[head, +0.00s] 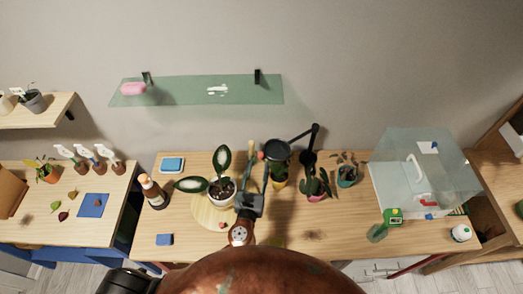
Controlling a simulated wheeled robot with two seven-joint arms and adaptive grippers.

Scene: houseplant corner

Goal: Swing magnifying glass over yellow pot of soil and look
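The black magnifying glass (277,150) hangs on a jointed black arm from a stand (308,158) at the back of the middle table. Its round head is over or just behind the yellow pot (279,186), which is partly hidden; its soil cannot be made out. My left gripper (254,168) points toward the back of the table, just left of the yellow pot and the magnifying glass. Its two fingers look spread, with nothing clearly held between them. Whether it touches the magnifying glass cannot be told. My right gripper is not in view.
A white pot with a leafy plant (222,188) stands on a round wooden board (203,212) close left of the gripper. Potted plants (316,187) stand to the right, then a clear box (415,175). A brown bottle (152,192) stands left. The front-right middle is mostly clear.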

